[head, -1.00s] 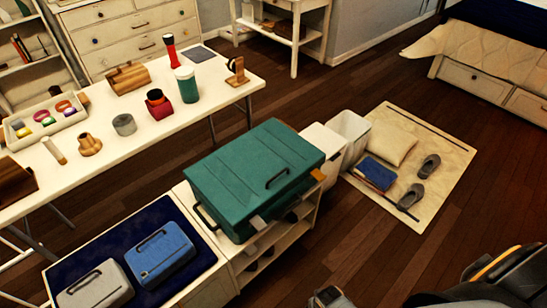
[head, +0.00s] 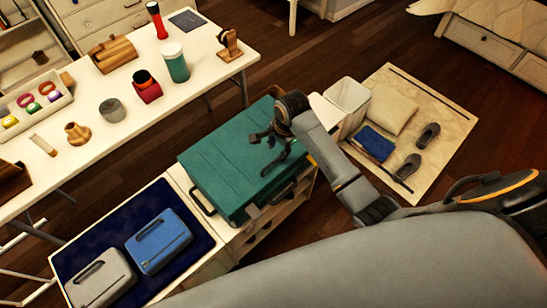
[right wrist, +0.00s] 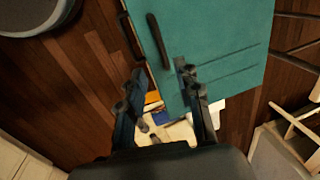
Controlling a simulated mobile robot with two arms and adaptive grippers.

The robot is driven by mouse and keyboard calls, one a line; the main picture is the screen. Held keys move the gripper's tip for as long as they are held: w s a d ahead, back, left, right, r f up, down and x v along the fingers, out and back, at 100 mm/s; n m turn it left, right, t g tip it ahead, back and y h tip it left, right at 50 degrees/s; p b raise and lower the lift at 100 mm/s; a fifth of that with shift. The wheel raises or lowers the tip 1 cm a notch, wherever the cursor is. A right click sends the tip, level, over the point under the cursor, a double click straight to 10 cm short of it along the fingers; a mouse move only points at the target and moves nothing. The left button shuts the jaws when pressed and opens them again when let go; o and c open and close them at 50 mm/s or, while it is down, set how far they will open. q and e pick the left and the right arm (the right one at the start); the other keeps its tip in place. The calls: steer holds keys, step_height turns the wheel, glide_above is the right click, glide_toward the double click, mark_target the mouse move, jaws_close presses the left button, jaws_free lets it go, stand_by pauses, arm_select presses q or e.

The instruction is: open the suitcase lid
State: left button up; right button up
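The teal suitcase (head: 220,168) lies flat on a low white shelf unit, with its lid down. It also shows in the right wrist view (right wrist: 222,38), with a dark handle (right wrist: 158,40) along its edge. My right gripper (head: 268,150) is over the right part of the lid in the head view, and it hides some of the lid. In the right wrist view my right gripper (right wrist: 165,95) has its two fingers spread, with nothing between them. One finger overlaps the suitcase edge; I cannot tell whether it touches. My left gripper is not in view.
A blue case (head: 158,240) and a grey case (head: 98,278) lie on a navy mat left of the suitcase. A long white table (head: 110,145) with several items stands behind.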

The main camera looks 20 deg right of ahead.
mark_target(273, 162)
steer(key=f, duration=0.3)
steer(key=w+f, duration=0.1)
steer(key=f, duration=0.2)
steer(key=w+f, duration=0.1)
steer(key=f, duration=0.2)
steer(key=shift+a+f+b, duration=0.25)
steer(key=shift+f+b, duration=0.05)
steer(key=shift+b, duration=0.1)
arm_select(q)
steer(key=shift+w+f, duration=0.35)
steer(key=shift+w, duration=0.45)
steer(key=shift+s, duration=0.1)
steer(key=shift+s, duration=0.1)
arm_select(e)
jaws_close()
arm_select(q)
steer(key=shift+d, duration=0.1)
